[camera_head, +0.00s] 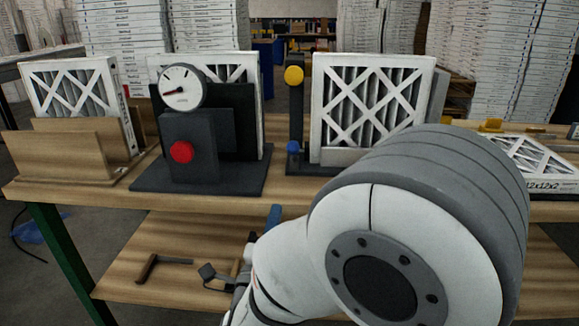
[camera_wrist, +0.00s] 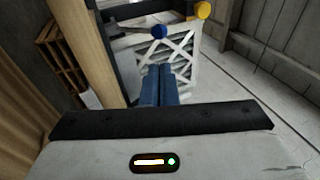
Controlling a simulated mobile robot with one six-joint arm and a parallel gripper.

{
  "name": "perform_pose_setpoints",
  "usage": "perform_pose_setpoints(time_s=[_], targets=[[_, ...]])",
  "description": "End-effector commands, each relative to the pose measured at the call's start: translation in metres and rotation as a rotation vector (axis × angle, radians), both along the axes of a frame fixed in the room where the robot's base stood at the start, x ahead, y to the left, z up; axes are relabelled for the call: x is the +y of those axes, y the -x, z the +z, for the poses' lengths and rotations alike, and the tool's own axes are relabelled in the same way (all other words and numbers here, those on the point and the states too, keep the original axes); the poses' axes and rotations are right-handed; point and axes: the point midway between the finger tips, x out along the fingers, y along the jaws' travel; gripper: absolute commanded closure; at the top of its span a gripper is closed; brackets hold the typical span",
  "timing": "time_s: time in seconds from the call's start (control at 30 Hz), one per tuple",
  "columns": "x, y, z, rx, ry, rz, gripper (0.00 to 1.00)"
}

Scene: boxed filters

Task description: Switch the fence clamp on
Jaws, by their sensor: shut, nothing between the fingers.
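A dark stand holds an upright white-framed filter (camera_head: 372,105). It has a yellow round knob (camera_head: 294,76) on a post and a blue round knob (camera_head: 293,147) low by its base. In the wrist view, the blue knob (camera_wrist: 158,31) sits at the end of a grey bar, with the yellow knob (camera_wrist: 203,10) to its right. I cannot tell for sure which part is the fence clamp's control. My gripper (camera_wrist: 157,72) has blue fingers, shut and empty, pointing toward the filter and apart from the blue knob. In the head view its blue fingers (camera_head: 273,215) show below the table edge.
Left of it stands a dark fixture with a round gauge (camera_head: 183,87) and a red button (camera_head: 181,152). A wooden rack (camera_head: 60,155) holds another filter at far left. A filter lies flat (camera_head: 535,160) at right. The lower shelf (camera_head: 180,240) carries tools.

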Motion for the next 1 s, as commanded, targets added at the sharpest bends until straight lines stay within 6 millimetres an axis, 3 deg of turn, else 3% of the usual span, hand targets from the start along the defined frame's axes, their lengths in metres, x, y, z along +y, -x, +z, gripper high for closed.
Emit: perform_pose_setpoints(time_s=[0.23, 0.7, 1.0], targets=[[-0.003, -0.015, 0.007, 0.000, -0.001, -0.004, 1.00], [-0.020, -0.102, 0.043, 0.000, -0.001, -0.002, 1.00], [-0.024, -0.127, 0.051, 0.001, 0.001, 0.001, 1.00]])
